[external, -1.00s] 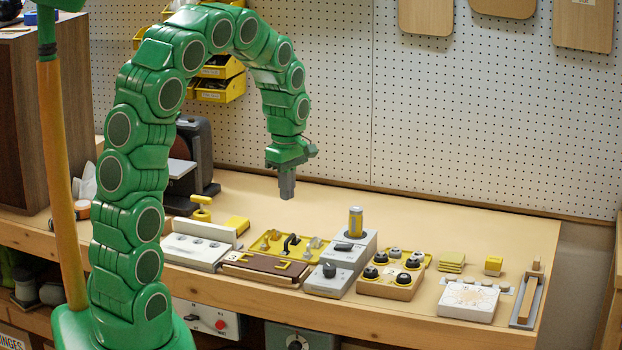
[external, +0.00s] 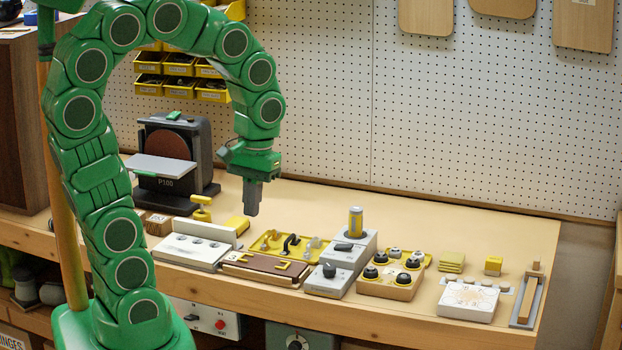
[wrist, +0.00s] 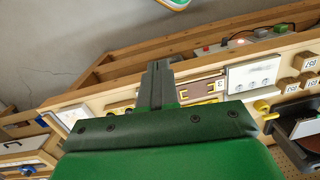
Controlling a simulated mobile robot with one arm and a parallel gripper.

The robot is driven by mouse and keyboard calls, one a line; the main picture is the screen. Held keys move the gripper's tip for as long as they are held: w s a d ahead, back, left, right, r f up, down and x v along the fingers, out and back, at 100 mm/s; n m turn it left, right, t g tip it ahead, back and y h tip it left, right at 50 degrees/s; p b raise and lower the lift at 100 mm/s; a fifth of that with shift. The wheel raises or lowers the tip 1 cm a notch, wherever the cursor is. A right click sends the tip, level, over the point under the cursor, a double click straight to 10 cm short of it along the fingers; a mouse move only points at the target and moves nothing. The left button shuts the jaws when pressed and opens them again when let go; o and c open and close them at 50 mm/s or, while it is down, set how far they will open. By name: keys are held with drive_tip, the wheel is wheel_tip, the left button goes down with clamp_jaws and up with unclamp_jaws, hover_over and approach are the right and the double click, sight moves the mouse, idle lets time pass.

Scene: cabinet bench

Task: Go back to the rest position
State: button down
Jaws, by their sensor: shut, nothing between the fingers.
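My gripper (external: 252,198) is shut and empty. In the external view it points down and hangs in the air over the left half of the bench (external: 480,215), above and behind the white panel with knobs (external: 192,248). In the wrist view my gripper (wrist: 152,85) shows as two dark fingers pressed together, with nothing between them. No object is in contact with the fingers.
A sander marked P100 (external: 200,165) stands at the back left. A brown board (external: 264,270), a grey box with a can (external: 355,222) on it, and a knob block (external: 385,285) line the front. Yellow bins (external: 180,85) hang behind. The back right bench is clear.

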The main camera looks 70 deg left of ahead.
drive_tip(key=s+d+m, duration=0.5)
drive_tip(key=s+m, duration=0.3)
drive_tip(key=s, duration=0.3)
drive_tip(key=shift+s+d+g, duration=0.2)
drive_tip(key=shift+s+g, duration=0.05)
drive_tip(key=shift+g, duration=0.05)
drive_tip(key=c, duration=1.8)
unclamp_jaws()
drive_tip(key=shift+r, duration=0.1)
